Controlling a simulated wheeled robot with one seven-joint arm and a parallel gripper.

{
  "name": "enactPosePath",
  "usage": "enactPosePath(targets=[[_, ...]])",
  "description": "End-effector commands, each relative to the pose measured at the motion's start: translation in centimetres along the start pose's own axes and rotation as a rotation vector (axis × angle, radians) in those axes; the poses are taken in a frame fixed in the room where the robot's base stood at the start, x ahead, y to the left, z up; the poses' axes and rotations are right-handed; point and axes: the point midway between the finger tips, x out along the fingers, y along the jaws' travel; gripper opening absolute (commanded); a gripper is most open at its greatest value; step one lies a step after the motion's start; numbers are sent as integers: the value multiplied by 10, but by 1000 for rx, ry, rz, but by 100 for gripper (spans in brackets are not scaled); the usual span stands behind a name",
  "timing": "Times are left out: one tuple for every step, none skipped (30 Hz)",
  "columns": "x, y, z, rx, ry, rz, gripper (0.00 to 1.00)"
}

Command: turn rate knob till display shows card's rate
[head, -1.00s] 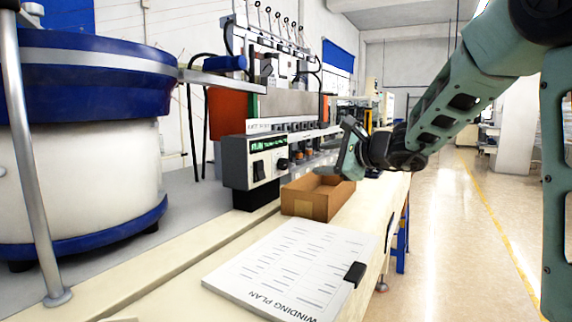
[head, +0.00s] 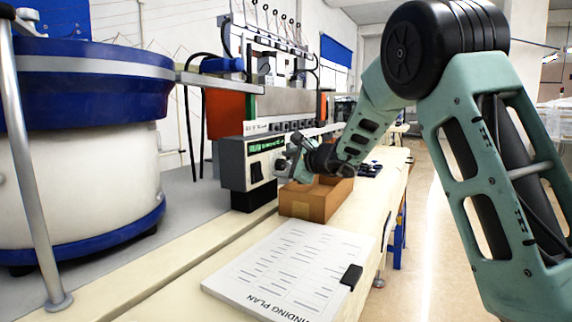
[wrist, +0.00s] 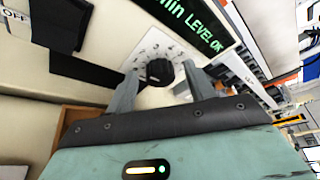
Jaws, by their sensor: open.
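The rate knob (wrist: 158,71) is a small black round knob on a white numbered dial in the wrist view. My gripper (wrist: 160,76) is open, with one finger on each side of the knob and gaps showing. In the head view my gripper (head: 290,160) is at the front of the control box (head: 234,172) and hides the knob. The display (head: 266,146) has green text too small to read there. In the wrist view the display (wrist: 196,24) shows "min LEVEL OK" at a slant; its number is out of frame. I cannot make out a rate card.
A cardboard box (head: 310,204) stands just below my gripper. A "WINDING PLAN" sheet (head: 290,265) with a black clip lies on the bench. The large blue and white bowl feeder (head: 85,170) fills the left. A black switch (wrist: 62,20) shows beside the dial.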

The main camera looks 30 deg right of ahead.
Motion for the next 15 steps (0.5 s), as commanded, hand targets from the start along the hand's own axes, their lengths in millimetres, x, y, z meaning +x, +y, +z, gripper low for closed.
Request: enactPosePath(targets=[[0, 0, 0, 0, 0, 0, 54], [0, 0, 0, 0, 0, 0, 54], [0, 0, 0, 0, 0, 0, 54], [0, 0, 0, 0, 0, 0, 51], [0, 0, 0, 0, 0, 0, 42], [0, 0, 0, 0, 0, 0, 31], [0, 0, 0, 0, 0, 0, 23], [0, 0, 0, 0, 0, 0, 15], [0, 0, 0, 0, 0, 0, 9], [0, 0, 0, 0, 0, 0, 9], [0, 0, 0, 0, 0, 0, 9], [0, 0, 0, 0, 0, 1, 9], [0, 0, 0, 1, 0, 1, 9], [0, 0, 0, 3, 0, 2, 9], [0, 0, 0, 6, 0, 3, 9]])
